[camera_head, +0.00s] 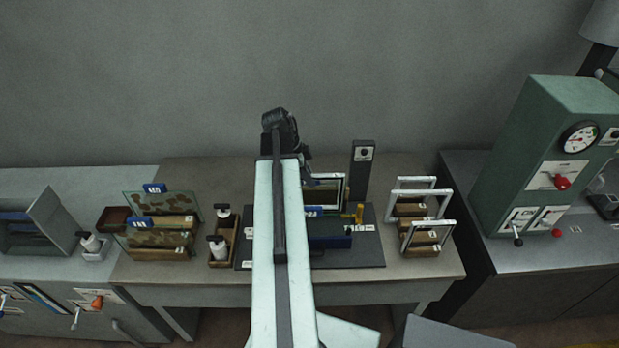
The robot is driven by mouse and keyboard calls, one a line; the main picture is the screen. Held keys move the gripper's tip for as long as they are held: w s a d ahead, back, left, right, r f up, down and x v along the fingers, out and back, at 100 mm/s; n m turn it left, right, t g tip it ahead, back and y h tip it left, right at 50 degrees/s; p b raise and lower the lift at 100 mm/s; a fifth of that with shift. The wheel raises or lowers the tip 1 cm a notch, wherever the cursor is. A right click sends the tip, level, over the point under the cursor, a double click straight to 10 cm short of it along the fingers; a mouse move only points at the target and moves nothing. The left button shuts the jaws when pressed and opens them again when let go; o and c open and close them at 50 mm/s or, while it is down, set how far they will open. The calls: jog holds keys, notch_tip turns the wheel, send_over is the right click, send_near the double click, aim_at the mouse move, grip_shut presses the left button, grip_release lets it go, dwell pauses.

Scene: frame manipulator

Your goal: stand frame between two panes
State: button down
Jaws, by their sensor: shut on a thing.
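A white-edged frame (343,182) is upright over the back of the dark mat (370,257), just right of my arm. My gripper (309,178) is at its upper left side and appears shut on it; my arm hides the fingertips and part of the frame. I cannot tell whether the frame touches anything below. Two clear panes with blue tags, a rear one (198,204) and a front one (122,239), stand at the left with brown patterned pieces and wooden bases. Several white frames (444,194) stand upright in wooden racks (410,209) at the right.
A dark post (361,172) stands behind the mat. A blue block (330,241) and a yellow fixture (359,213) are on the mat. White bottles with black tops (218,250) stand left of my arm. A green gauge cabinet (535,160) is at right.

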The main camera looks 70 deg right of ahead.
notch_tip(320, 180, down, 10)
jog(key=b, duration=0.9)
jog(key=shift+f, duration=0.15)
jog(key=shift+f+b, duration=0.3)
jog(key=shift+b, duration=0.1)
jog(key=c, duration=1.3)
grip_release()
jog(key=p+v, duration=0.7)
jog(key=v, duration=0.1)
